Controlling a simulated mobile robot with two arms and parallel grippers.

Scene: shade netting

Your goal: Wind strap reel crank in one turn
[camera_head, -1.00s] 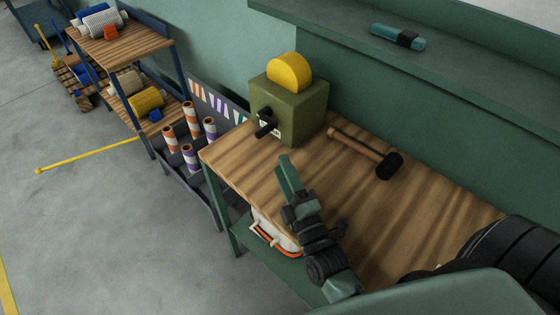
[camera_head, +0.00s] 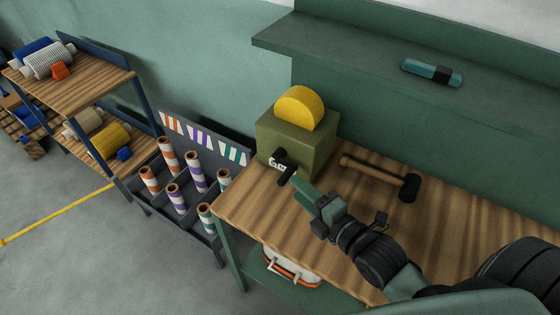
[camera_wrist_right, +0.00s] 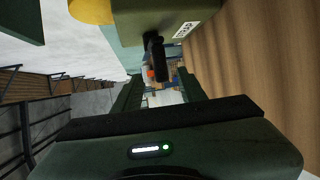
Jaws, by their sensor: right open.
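The strap reel is an olive-green box (camera_head: 300,145) with a yellow round reel (camera_head: 299,108) on top, standing at the far left corner of the wooden bench. Its black crank (camera_head: 285,168) sticks out of the front face beside a white label. In the right wrist view the crank (camera_wrist_right: 157,55) hangs ahead, roughly in line with the space between the fingers. My right gripper (camera_head: 306,199) points at the crank from the front right, close to it. It is open and empty; contact with the crank is not visible. My left gripper is not in view.
A mallet (camera_head: 385,176) lies on the bench (camera_head: 440,225) right of the reel box. A teal cylinder (camera_head: 432,73) lies on the shelf above. A rack of striped rolls (camera_head: 185,190) stands left of the bench. An orange-trimmed case (camera_head: 291,267) sits below.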

